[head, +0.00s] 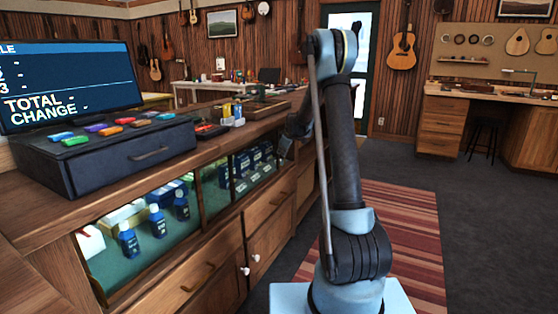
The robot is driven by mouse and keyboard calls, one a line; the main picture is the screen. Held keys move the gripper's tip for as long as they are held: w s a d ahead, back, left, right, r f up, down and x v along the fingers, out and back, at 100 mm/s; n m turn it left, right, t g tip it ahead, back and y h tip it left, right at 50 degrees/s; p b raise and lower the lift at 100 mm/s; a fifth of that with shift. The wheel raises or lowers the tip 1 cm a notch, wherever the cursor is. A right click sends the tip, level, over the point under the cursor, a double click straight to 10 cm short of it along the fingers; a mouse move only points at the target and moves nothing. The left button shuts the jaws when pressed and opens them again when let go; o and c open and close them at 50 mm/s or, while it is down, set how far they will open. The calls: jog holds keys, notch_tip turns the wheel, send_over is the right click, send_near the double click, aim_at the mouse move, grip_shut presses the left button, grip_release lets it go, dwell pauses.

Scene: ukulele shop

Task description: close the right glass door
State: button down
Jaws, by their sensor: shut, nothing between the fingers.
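The wooden counter (225,216) on the left has a glass-fronted display section under its top. The left glass front (105,240) shows blue bottles and boxes on a green shelf. The right glass door (216,186) is farther along, past a wooden post, with dark blue items behind it. An upright frame edge stands within that right section. I cannot tell how far the door stands open. My gripper (285,149) is small and partly hidden behind my arm, close to the right end of the glass section. It looks shut and empty; I cannot tell whether it touches the door.
A black cash drawer (120,152) with coloured items and a screen (68,85) stand on the counter. Drawers and cabinet doors with white knobs (255,257) are below the glass. A striped rug (405,230) and open dark floor (490,220) lie to the right.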

jog(key=w+d, duration=0.5)
jog(key=w, duration=0.4)
jog(key=w+d, duration=0.5)
jog(key=w, duration=0.3)
jog(key=shift+w, duration=0.35)
